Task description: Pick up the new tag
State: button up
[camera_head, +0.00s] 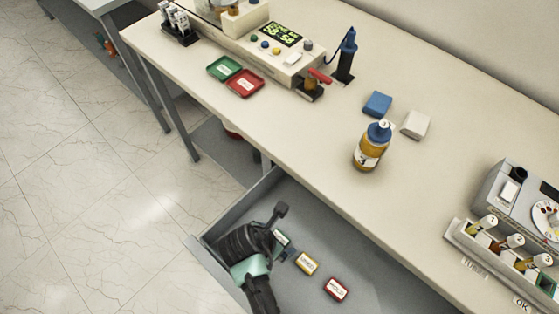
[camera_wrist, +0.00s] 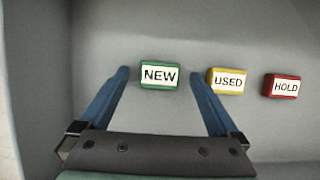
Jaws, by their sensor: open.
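The new tag is a small green block with a white label reading NEW (camera_wrist: 159,75). It lies on the grey drawer floor, and in the head view it is partly hidden by my gripper (camera_head: 281,238). In the wrist view my gripper (camera_wrist: 160,80) is open, with its two blue fingers on either side of the new tag. The tag sits between the fingertips with a gap on each side; I cannot tell the height between them.
The yellow USED tag (camera_wrist: 228,81) is close beside the right finger. The red HOLD tag (camera_wrist: 282,86) lies farther right. The open drawer's wall (camera_head: 206,270) rises at left. The table (camera_head: 310,130) above holds a bottle (camera_head: 371,148) and trays.

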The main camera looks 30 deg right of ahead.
jog(key=c, duration=1.4)
